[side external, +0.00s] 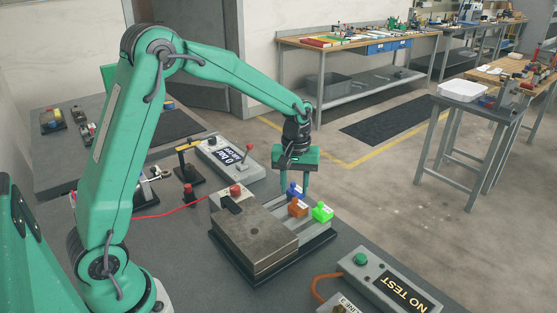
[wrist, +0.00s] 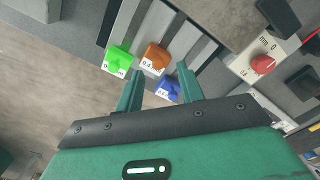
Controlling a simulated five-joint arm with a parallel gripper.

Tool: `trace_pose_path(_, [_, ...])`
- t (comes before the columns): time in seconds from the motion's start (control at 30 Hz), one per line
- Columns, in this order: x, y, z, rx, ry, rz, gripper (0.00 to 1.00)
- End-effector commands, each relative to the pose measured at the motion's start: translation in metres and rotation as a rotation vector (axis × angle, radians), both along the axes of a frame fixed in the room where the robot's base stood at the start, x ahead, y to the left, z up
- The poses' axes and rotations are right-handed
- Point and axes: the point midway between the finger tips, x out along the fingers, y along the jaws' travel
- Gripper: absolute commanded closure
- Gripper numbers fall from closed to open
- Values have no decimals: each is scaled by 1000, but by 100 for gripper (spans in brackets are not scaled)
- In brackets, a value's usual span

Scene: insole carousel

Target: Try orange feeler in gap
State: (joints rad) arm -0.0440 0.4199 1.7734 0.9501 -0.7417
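The orange feeler (side external: 298,209) has a block-shaped handle with a white label and stands at the right end of the metal block fixture (side external: 250,238). In the wrist view the orange feeler (wrist: 156,56) lies just beyond and between the fingertips. My gripper (side external: 295,193) is open and empty, pointing down over the feelers; its two fingers (wrist: 160,68) show apart in the wrist view. The blue feeler (wrist: 168,90) appears between the fingers, close to the right one. The green feeler (wrist: 118,60) is left of the orange one. I cannot make out the gap.
Another display box (side external: 230,157) and a post with a yellow arm (side external: 188,163) stand behind.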

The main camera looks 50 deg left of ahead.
Motion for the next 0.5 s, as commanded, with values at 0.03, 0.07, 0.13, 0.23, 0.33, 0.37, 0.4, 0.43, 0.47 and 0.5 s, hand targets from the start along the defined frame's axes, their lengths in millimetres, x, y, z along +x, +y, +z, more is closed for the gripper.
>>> trace_pose_path(0.03, [1,0,8,1,-4,0,62])
trace_pose_path(0.07, [1,0,12,1,-4,0,62])
trace_pose_path(0.13, [0,0,21,0,-3,0,62])
trace_pose_path(0.23, [0,0,31,0,-1,1,62])
trace_pose_path(0.33, [0,0,39,0,0,1,62])
trace_pose_path(0.37, [0,0,41,0,0,1,62])
trace_pose_path(0.4, [0,0,42,-1,1,1,62])
trace_pose_path(0.43, [0,0,43,0,1,1,62])
trace_pose_path(0.47, [0,0,43,0,1,1,62])
trace_pose_path(0.5, [-1,0,44,0,1,1,62])
